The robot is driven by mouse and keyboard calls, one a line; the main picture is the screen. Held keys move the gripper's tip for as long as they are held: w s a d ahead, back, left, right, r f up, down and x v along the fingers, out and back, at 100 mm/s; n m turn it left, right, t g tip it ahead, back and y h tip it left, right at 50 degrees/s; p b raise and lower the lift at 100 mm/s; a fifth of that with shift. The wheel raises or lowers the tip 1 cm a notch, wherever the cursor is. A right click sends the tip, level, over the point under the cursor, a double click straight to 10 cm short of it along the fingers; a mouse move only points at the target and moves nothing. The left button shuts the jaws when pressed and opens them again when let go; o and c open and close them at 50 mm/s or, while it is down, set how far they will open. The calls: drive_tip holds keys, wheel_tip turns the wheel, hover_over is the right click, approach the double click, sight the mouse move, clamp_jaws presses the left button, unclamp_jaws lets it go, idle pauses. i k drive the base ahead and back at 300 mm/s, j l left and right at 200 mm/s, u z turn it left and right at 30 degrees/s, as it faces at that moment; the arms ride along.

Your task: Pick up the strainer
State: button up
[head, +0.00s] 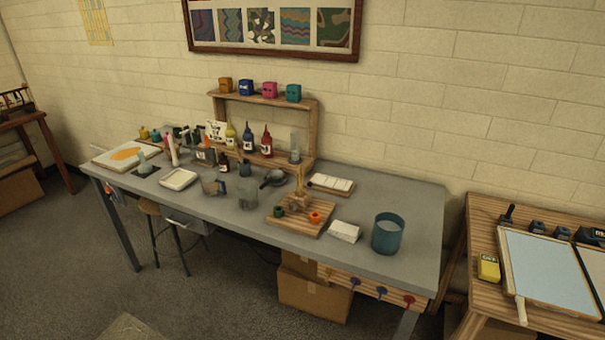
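A small dark round item with a short handle (273,178) lies on the grey table (365,195), right of the middle of its left half. It looks like the strainer, but it is too small to be sure of its mesh. A clear beaker (247,194) stands in front and to the left of it. A wooden board with orange and green rings (291,223) lies in front and to the right. My gripper is not in view.
A wooden shelf (315,125) with bottles and coloured jars stands behind. A white-topped tray (331,184) and a blue bucket (387,234) are to the right. A stool (150,208) and cardboard boxes (313,294) sit below the table. Bare tabletop shows at the right.

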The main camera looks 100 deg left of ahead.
sight(274, 176)
drive_tip(key=u, duration=3.55)
